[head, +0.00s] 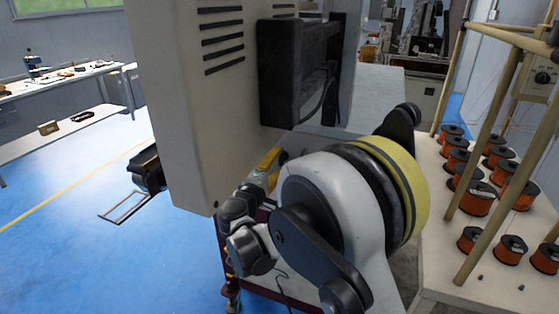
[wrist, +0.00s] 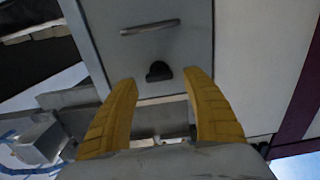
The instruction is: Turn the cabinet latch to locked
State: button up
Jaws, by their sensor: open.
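The cabinet latch (wrist: 158,71) is a small dark knob on a grey cabinet panel (wrist: 185,50) in the wrist view. A dark bar (wrist: 150,27), perhaps a handle, lies above it on the same panel. My gripper (wrist: 161,82) is open, with its two yellow fingers spread to either side below the latch. In the picture the latch lies between and just beyond the fingertips. Nothing is held, and I cannot tell the distance left to the latch. In the head view only a yellow part of my gripper (head: 268,163) shows; the latch is hidden there.
A tall light-grey housing with vents (head: 185,100) stands close to my arm in the head view. A rack table with several copper spools (head: 475,198) is at the right. Blue floor (head: 90,220) is free at the left, before a workbench (head: 60,85).

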jog(key=v, duration=0.9)
jog(key=shift+s, duration=0.35)
jog(key=shift+a, duration=0.1)
jog(key=s+d+r+m+g, duration=0.1)
jog(key=s+d+m+g, duration=0.25)
jog(key=d, duration=0.75)
jog(key=s+d+r+m+g, duration=0.1)
jog(key=s+d+m+g, duration=0.25)
jog(key=d, duration=0.65)
jog(key=s+d+f+m+g+y, duration=0.1)
jog(key=s+m+y, duration=0.1)
jog(key=s, duration=0.5)
jog(key=s+d+f+m+g+y, duration=0.1)
jog(key=s+d+m+y, duration=0.1)
jog(key=s, duration=0.5)
jog(key=s+d+f+m+y, duration=0.1)
jog(key=s+d+m+y, duration=0.1)
jog(key=s, duration=0.5)
jog(key=shift+f+m+g, duration=0.25)
jog(key=shift+m+g, duration=0.15)
jog(key=shift+m, duration=0.2)
